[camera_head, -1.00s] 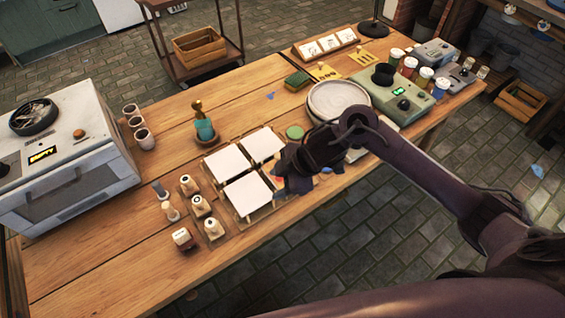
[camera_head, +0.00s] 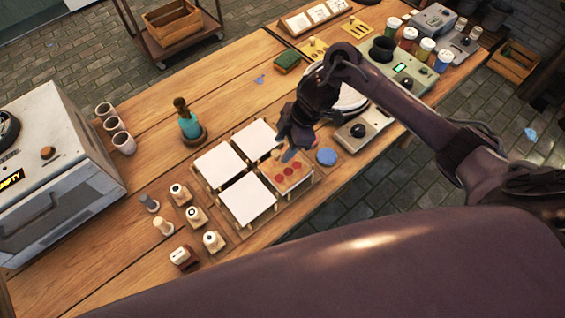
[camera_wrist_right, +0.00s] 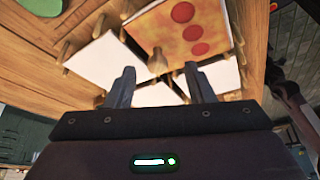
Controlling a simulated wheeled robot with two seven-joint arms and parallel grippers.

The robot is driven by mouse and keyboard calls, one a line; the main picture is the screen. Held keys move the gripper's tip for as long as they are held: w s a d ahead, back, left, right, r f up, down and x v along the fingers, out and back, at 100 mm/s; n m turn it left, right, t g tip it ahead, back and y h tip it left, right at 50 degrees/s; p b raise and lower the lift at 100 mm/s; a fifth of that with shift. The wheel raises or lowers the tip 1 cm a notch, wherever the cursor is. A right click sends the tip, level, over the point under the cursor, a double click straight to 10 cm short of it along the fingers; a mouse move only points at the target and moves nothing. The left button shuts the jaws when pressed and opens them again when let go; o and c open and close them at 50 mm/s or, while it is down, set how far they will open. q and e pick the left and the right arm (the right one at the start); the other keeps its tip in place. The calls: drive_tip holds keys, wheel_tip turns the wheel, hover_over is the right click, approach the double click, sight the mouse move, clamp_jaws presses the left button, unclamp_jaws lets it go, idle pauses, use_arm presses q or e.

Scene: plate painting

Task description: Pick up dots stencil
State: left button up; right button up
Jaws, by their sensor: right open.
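The dots stencil, a small yellow sheet (camera_head: 312,48), lies at the far side of the table in the head view. My arm partly crosses in front of that area. A second yellow stencil with bar-shaped slots (camera_head: 356,27) lies to its right. My right gripper (camera_head: 289,152) is over the rack of square plates, well short of the stencils. In the wrist view the right gripper's fingers (camera_wrist_right: 160,70) are apart with nothing held between them. Below them is an orange plate with red dots (camera_wrist_right: 190,28), also visible in the head view (camera_head: 288,176). My left gripper is out of view.
White plates (camera_head: 248,199) share the rack. A turntable (camera_head: 350,98), paint jars (camera_head: 425,49) and a grey-green device (camera_head: 402,75) stand right. A green sponge (camera_head: 287,62) lies near the stencils. A teal bottle (camera_head: 189,124), cups (camera_head: 114,124) and stamps (camera_head: 196,216) stand left.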

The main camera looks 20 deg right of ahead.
sight(279, 152)
drive_tip(key=x, duration=0.2)
drive_tip(key=shift+w+a+f, duration=0.1)
drive_tip(key=shift+a+f, duration=0.05)
drive_tip(key=shift+f, duration=0.25)
drive_tip(key=shift+w+a+f, duration=0.1)
drive_tip(key=shift+f, duration=0.35)
drive_tip(key=c, duration=0.9)
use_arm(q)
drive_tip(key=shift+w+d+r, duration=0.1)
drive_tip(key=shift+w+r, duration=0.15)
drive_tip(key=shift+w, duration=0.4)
use_arm(e)
drive_tip(key=shift+c, duration=0.7)
